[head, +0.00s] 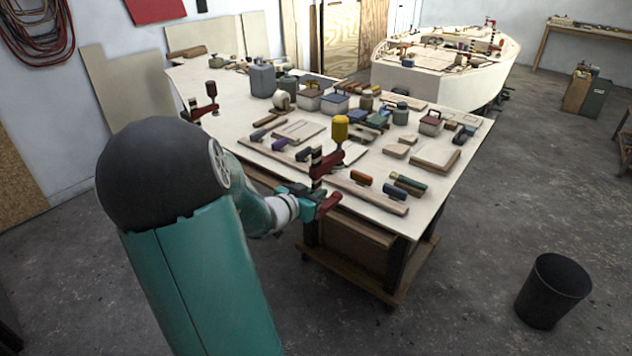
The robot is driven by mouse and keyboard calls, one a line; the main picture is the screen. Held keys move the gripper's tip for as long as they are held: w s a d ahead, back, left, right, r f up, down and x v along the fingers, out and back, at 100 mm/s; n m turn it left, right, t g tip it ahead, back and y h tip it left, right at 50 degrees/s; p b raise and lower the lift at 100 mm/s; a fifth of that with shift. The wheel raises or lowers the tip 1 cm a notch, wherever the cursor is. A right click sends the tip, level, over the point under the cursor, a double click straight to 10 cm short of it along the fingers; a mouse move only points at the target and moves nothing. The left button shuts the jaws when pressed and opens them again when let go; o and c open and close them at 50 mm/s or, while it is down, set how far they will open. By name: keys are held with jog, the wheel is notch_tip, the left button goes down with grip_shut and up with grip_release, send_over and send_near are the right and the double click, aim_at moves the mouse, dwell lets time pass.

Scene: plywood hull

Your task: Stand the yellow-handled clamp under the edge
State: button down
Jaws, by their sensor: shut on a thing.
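The clamp has a yellow handle (340,128) at its top and a dark red body (324,165) with a striped bar. It stands about upright at the near long edge of the workbench top (385,215). Its lower red arm (327,205) shows in front of and below the edge line. My gripper (300,192), teal and dark, is shut on the clamp low on its body. My arm comes in from the lower left. I cannot tell whether the clamp's jaws touch the wood or how far the lower arm reaches under the edge.
Another red clamp (204,110) sits at the bench's left edge. Several blocks, tools, tins and boards cover the top, including an orange-handled tool (361,178) near the edge. A black bin (552,290) stands on the floor at right. A plywood hull (445,80) is behind.

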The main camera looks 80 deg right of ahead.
aim_at(327, 203)
jog(key=shift+f, duration=3.25)
jog(key=shift+s+d+f, duration=0.1)
jog(key=shift+s+d, duration=0.05)
jog(key=shift+d, duration=0.15)
jog(key=shift+r+x, duration=0.25)
jog(key=shift+x, duration=0.75)
jog(key=shift+r+x, duration=0.25)
jog(key=shift+x, duration=0.75)
jog(key=shift+s+d, duration=0.15)
jog(key=shift+d, duration=0.1)
jog(key=shift+r+x, duration=0.2)
jog(key=shift+x, duration=0.55)
jog(key=shift+r+x, duration=0.15)
jog(key=shift+x, duration=0.6)
jog(key=shift+r+x, duration=0.2)
jog(key=shift+x, duration=0.55)
jog(key=shift+d, duration=0.15)
jog(key=c, duration=1.4)
grip_release()
jog(key=shift+f, duration=0.1)
